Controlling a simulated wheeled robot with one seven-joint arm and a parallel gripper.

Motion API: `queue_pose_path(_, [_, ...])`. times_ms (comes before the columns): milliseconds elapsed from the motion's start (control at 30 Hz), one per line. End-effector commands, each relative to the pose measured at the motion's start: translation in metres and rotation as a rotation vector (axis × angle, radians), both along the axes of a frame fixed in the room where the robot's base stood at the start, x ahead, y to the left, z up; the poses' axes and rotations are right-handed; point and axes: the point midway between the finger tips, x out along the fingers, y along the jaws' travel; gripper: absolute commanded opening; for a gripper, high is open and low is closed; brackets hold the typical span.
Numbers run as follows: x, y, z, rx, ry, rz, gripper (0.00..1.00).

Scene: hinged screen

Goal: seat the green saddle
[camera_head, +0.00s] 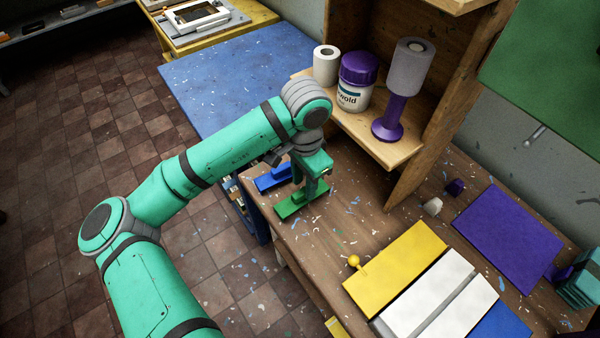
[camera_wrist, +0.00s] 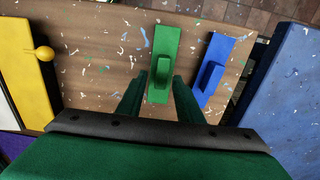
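The green saddle (camera_head: 300,205), a flat green plate with a raised grip, lies on the wooden bench near its left edge. In the wrist view the green saddle (camera_wrist: 167,48) lies ahead, between and beyond the fingers. My gripper (camera_head: 314,184) is above it, pointing down. In the wrist view my gripper (camera_wrist: 160,84) is open, with one finger on each side of the saddle's raised grip. I cannot tell whether either finger touches it. A similar blue saddle (camera_wrist: 214,68) lies just right of it; the head view shows this blue saddle (camera_head: 272,178) behind it.
A yellow panel (camera_head: 396,270) with a ball knob, white panels (camera_head: 428,292) and a purple plate (camera_head: 508,238) lie on the bench. A wooden shelf (camera_head: 395,150) with a jar (camera_head: 355,85) and rolls stands behind my gripper. Bare bench (camera_head: 345,222) separates saddle and yellow panel.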

Motion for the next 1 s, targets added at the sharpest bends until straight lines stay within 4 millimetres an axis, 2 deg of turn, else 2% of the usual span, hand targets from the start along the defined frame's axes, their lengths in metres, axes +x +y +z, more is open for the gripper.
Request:
queue_pose_path(200, [0.0, 0.006, -0.029, 0.0, 0.003, 0.011, 0.33])
queue_pose_path(233, [0.0, 0.006, -0.028, -0.001, 0.001, 0.011, 0.28])
queue_pose_path(333, [0.0, 0.006, -0.027, -0.001, 0.001, 0.012, 0.04])
queue_pose_path(367, [0.0, 0.007, -0.027, -0.001, 0.001, 0.013, 0.0])
queue_pose_path(567, [0.0, 0.007, -0.026, -0.001, 0.001, 0.013, 0.0])
queue_pose_path(1000, [0.0, 0.007, -0.003, -0.001, -0.001, 0.013, 0.0])
